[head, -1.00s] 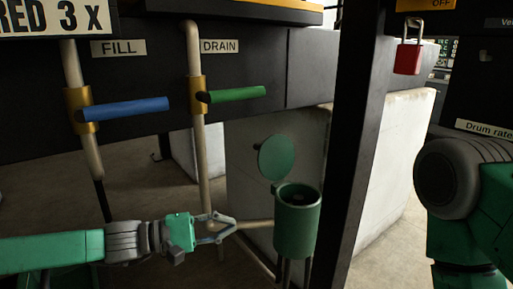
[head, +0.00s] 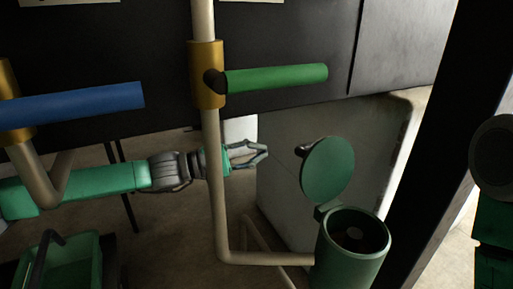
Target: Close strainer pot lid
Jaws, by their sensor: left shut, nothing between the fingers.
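The green strainer pot (head: 350,255) stands at the lower right in the head view. Its round green lid (head: 328,170) is open, tilted up on the hinge at the pot's back left rim. A dark knob shows at the lid's upper left edge. A dark round part with a pale centre sits inside the pot. My left gripper (head: 264,152) is to the left of the lid, apart from it, with its fingertips together and nothing between them. The drain pipe crosses in front of my left wrist. My right gripper is out of view.
The green drain handle (head: 275,78) and blue fill handle (head: 75,106) stick out to the right above my left arm. The drain pipe (head: 217,190) runs down and then right to the pot. A dark post (head: 430,150) stands right of the pot. A green bin (head: 60,265) is lower left.

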